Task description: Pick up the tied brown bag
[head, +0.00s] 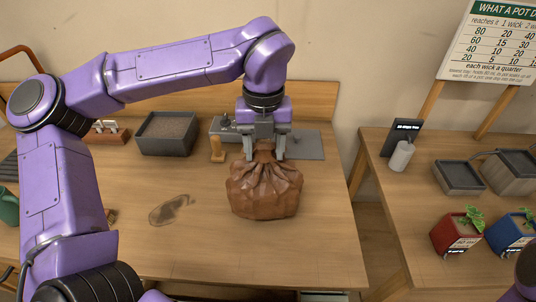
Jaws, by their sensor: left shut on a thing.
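The tied brown bag (265,192) is upright on or just above the wooden table, right of the middle; I cannot tell whether its base touches the wood. Its gathered neck is at the top. My left gripper (264,152) points down over the bag, its two fingers on either side of the neck and shut on it. The fingers partly hide the neck. My right gripper is not in view; only a small purple part of my own body shows at the lower right edge.
A grey tray of soil (167,134) stands behind left, with a small wooden object (217,150) beside the bag. A dark stain (170,210) marks the table (200,245). Potted plants (458,230) and grey trays (459,177) stand on the right table, across a gap.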

